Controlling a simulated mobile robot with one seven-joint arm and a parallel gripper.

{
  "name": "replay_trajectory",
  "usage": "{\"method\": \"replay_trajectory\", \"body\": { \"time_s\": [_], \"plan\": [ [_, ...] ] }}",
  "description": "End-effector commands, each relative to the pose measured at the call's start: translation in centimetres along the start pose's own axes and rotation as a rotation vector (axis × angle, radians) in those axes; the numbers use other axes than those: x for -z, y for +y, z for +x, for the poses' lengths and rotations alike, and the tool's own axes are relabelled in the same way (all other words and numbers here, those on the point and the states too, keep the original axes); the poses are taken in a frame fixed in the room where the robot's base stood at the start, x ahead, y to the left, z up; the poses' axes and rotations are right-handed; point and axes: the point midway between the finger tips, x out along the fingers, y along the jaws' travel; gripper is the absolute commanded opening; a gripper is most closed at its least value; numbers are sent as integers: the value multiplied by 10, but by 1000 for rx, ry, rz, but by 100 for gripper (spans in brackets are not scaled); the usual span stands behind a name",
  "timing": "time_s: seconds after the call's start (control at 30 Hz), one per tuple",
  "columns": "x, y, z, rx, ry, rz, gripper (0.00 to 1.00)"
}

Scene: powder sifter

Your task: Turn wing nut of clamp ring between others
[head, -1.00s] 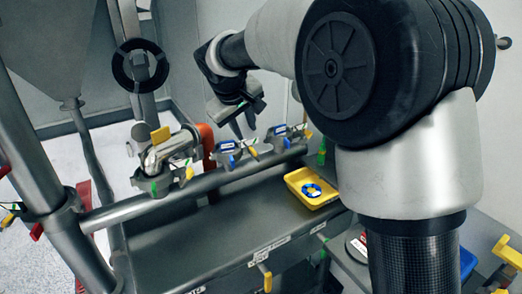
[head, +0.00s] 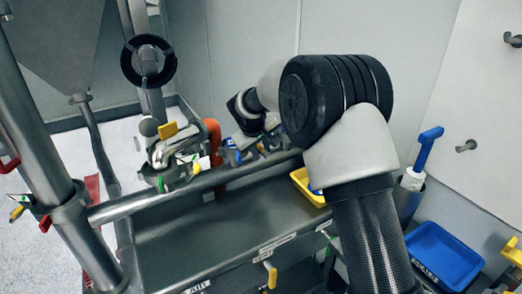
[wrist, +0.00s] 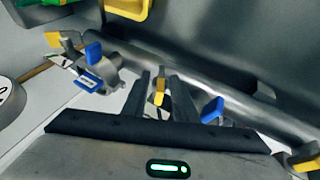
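In the wrist view, a small yellow wing nut (wrist: 160,88) on a grey metal clamp shows between the two dark fingers of my gripper (wrist: 160,84). The fingers are apart, with gaps visible beside the nut. I cannot tell how deep the nut lies between them. A clamp with blue and yellow parts (wrist: 96,80) is to the left. A blue wing nut (wrist: 212,110) is just to the right. In the head view, my arm hides the fingertips and most of the middle clamps; a blue-marked clamp (head: 231,155) shows beside my wrist.
A large pipe elbow with a yellow handle (head: 168,131) and an orange-red part (head: 213,140) stand left of my wrist. A grey rail (head: 170,194) runs below the clamps. A yellow tray (head: 302,181) lies behind my arm, and a blue tray (head: 445,255) at lower right.

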Motion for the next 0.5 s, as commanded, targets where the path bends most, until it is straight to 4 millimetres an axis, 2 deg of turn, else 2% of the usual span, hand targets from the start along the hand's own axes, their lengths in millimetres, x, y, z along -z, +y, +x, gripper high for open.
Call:
{"method": "replay_trajectory", "body": {
  "time_s": [0.27, 0.43, 0.5],
  "plan": [
    [0, 0, 2, 0, 0, 1, 26],
    [0, 0, 1, 0, 0, 0, 0],
    [0, 0, 1, 0, 0, 0, 0]
  ]
}}
